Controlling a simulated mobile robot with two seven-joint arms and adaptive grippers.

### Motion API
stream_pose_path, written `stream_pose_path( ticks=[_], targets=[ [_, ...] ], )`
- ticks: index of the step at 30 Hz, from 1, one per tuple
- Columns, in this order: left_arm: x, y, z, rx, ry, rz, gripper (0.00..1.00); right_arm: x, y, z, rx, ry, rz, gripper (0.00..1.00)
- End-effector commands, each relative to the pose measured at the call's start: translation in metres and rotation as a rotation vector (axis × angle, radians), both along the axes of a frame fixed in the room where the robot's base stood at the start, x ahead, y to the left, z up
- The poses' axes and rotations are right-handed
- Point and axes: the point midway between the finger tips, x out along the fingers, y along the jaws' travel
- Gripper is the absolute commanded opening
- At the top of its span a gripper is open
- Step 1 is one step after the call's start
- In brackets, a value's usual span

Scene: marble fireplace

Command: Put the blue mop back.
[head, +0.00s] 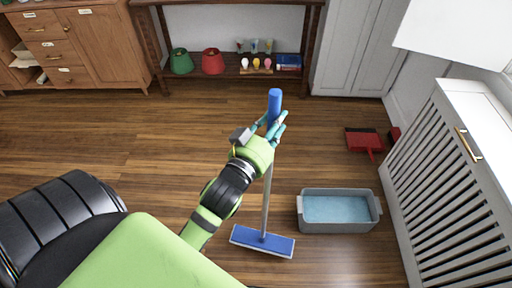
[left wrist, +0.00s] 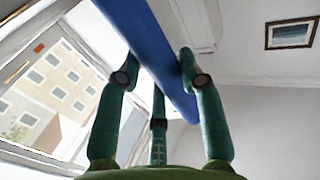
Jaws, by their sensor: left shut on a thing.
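The blue mop has a blue handle grip (head: 274,100), a grey pole and a flat blue head (head: 262,241) low over or on the wooden floor; I cannot tell whether it touches. It stands nearly upright. My left gripper (head: 272,126) is shut around the upper handle, just below its top end. In the left wrist view the blue handle (left wrist: 160,55) runs between the green fingers of my left gripper (left wrist: 158,85). My right gripper is not in view.
A grey tub (head: 340,228) of water stands right of the mop head. A red dustpan (head: 362,140) lies farther back, near a white slatted cabinet (head: 450,180). A wooden shelf (head: 225,70) with lampshades stands at the back. The floor left of the mop is clear.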

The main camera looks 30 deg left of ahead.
Motion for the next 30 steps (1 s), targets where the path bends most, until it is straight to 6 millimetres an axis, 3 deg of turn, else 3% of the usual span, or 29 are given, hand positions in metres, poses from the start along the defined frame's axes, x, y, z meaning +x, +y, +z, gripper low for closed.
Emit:
stream_pose_path(
  ticks=[1,6,12,20,30],
  targets=[
    [0.014,0.010,-0.004,0.003,-0.016,0.016,0.00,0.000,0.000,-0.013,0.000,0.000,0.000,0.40],
    [0.054,0.048,-0.005,0.005,-0.025,0.087,0.00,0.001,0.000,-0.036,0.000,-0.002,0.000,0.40],
    [0.088,0.091,0.007,0.005,-0.030,0.171,0.00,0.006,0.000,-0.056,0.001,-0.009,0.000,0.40],
    [0.106,0.120,0.018,0.003,-0.028,0.229,0.00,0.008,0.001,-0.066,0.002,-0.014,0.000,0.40],
    [0.107,0.122,-0.035,0.003,-0.025,0.235,0.00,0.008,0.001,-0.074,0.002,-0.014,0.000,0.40]
  ],
)
